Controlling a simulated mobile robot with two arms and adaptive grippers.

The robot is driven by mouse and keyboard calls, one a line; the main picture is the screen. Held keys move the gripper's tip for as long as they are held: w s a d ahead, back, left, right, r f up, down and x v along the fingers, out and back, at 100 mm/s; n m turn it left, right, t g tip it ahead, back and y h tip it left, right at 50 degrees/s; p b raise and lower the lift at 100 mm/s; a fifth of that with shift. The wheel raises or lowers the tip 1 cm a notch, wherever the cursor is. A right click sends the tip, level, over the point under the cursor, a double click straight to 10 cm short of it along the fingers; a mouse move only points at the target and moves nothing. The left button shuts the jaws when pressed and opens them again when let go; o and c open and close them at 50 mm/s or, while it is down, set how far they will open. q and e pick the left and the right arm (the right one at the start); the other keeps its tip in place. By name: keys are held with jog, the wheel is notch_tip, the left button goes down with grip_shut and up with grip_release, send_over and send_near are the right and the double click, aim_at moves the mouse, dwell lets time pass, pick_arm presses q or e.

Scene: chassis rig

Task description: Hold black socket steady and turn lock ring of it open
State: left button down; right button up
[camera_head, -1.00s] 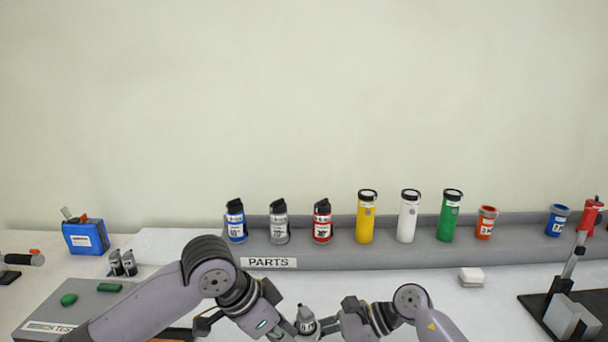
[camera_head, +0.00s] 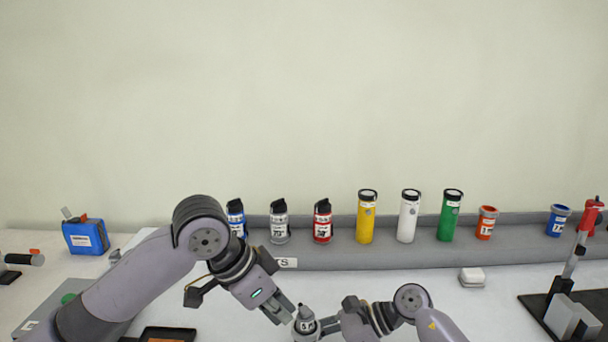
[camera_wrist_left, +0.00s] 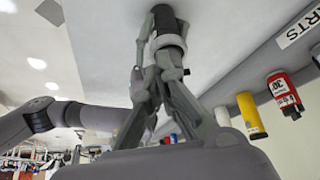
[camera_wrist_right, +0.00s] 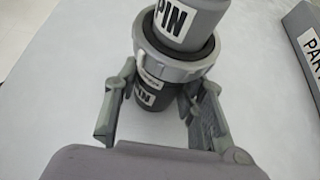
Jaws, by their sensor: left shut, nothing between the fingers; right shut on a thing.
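The black socket (camera_wrist_right: 152,97) has a pale grey lock ring (camera_wrist_right: 178,66) around it, and a grey plug (camera_wrist_right: 190,18) labelled PIN is seated above the ring. My right gripper (camera_wrist_right: 155,84) is shut on the socket's body below the ring. In the head view the plug (camera_head: 305,314) shows at the bottom centre, between my grippers. My left gripper (camera_head: 288,313) is beside it on the left, shut and empty. In the left wrist view its fingers (camera_wrist_left: 160,72) come together by the ring (camera_wrist_left: 169,46); whether they touch it is unclear.
A grey PARTS rack (camera_head: 340,258) along the wall holds bottles, coloured tubes and cups. A white block (camera_head: 472,277) lies on the table at right, near a black stand with a red-handled lever (camera_head: 577,250). A blue device (camera_head: 85,236) stands at far left.

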pick_arm(q)
notch_tip(320, 180, down, 6)
jog(key=w, duration=0.1)
jog(key=shift+w+a, duration=0.2)
jog(key=shift+a, duration=0.15)
dwell(0.3)
jog(key=shift+w+d, duration=0.1)
jog(key=shift+d, duration=0.15)
dwell(0.6)
jog(key=shift+s+d+f, duration=0.1)
jog(key=shift+s+d, duration=0.15)
jog(key=shift+s, duration=0.15)
dwell(0.5)
jog(key=shift+s+a, duration=0.1)
jog(key=shift+a, duration=0.05)
notch_tip(320, 180, up, 6)
jog(key=shift+a, duration=0.25)
dwell(0.4)
